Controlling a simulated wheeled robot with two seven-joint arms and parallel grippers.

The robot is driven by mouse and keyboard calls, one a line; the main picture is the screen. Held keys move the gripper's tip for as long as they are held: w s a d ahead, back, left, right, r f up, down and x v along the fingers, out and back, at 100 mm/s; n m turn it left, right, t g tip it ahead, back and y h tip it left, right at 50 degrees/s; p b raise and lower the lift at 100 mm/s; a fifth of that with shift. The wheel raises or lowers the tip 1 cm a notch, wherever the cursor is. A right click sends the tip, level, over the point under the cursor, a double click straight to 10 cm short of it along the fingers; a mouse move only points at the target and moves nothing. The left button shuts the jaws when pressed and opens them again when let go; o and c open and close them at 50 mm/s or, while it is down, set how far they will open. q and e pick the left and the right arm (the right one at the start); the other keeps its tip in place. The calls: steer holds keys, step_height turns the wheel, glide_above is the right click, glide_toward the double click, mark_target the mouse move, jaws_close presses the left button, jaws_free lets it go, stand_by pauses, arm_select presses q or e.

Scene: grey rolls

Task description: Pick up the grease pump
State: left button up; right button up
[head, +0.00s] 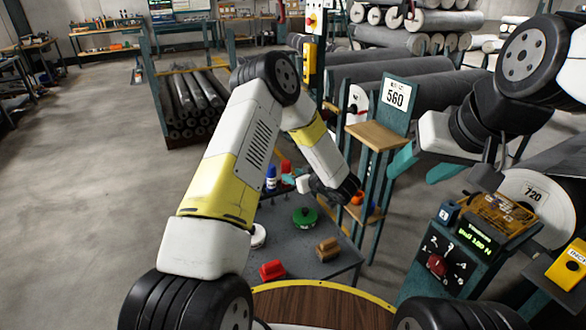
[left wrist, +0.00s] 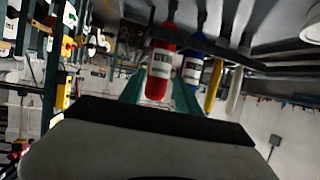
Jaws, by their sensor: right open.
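I cannot tell for certain which thing is the grease pump. A red bottle (head: 286,167) and a blue bottle (head: 271,178) stand at the back of a low grey table. My left gripper (head: 290,181) points left, close beside them. In the left wrist view, the red bottle (left wrist: 162,65) with a white label shows between its spread teal fingers (left wrist: 158,95); contact is not clear. The blue bottle (left wrist: 192,70) is just to the right. My right gripper (head: 424,167) has its teal fingers apart, with nothing seen between them, near the 560 sign.
The grey table (head: 300,262) also holds a green round object (head: 304,217), a red block (head: 272,270) and a brown block (head: 328,249). A wooden-topped stand (head: 376,136) rises right of my left wrist. A control panel (head: 455,250) stands at right. Floor at left is clear.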

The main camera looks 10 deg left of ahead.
mark_target(289, 172)
arm_select(q)
steer(key=x, duration=0.5)
steer(key=shift+w+a+r, duration=0.1)
steer(key=shift+w+a, duration=0.05)
steer(key=shift+w, duration=0.1)
jaws_close()
